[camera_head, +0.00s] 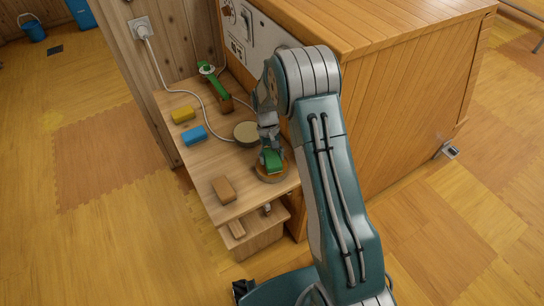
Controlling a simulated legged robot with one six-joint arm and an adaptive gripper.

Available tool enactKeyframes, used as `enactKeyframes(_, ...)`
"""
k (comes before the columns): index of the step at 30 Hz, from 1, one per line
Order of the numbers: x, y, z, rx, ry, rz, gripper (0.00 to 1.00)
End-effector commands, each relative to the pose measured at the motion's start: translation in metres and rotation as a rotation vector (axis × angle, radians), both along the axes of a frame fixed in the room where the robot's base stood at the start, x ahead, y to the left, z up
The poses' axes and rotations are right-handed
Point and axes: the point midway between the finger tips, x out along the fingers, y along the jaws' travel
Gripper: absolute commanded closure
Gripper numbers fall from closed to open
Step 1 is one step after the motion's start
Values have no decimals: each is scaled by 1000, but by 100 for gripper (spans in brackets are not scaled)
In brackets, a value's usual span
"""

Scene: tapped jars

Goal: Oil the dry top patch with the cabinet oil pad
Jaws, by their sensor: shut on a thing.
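My gripper (270,150) is shut on a green block (272,161) low over the near right part of the wooden bench. The green block is at a round brown disc (264,178); I cannot tell whether the two are joined or only touching. I cannot tell which pad is the cabinet oil pad. A yellow block (183,114), a blue block (193,135) and a brown block (223,190) lie on the bench. The orange-brown cabinet (410,140) stands to the right, with a wooden top (380,28). No dry patch is clearly visible there; my arm hides part of the cabinet.
A round tan-lidded jar (246,132) stands close behind my gripper. A lower shelf (258,232) sits in front. Floor at left is open.

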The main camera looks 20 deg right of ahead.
Motion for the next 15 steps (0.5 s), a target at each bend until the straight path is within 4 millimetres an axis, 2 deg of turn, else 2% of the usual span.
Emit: enactKeyframes(15,0,0,-5,0,-1,0,68)
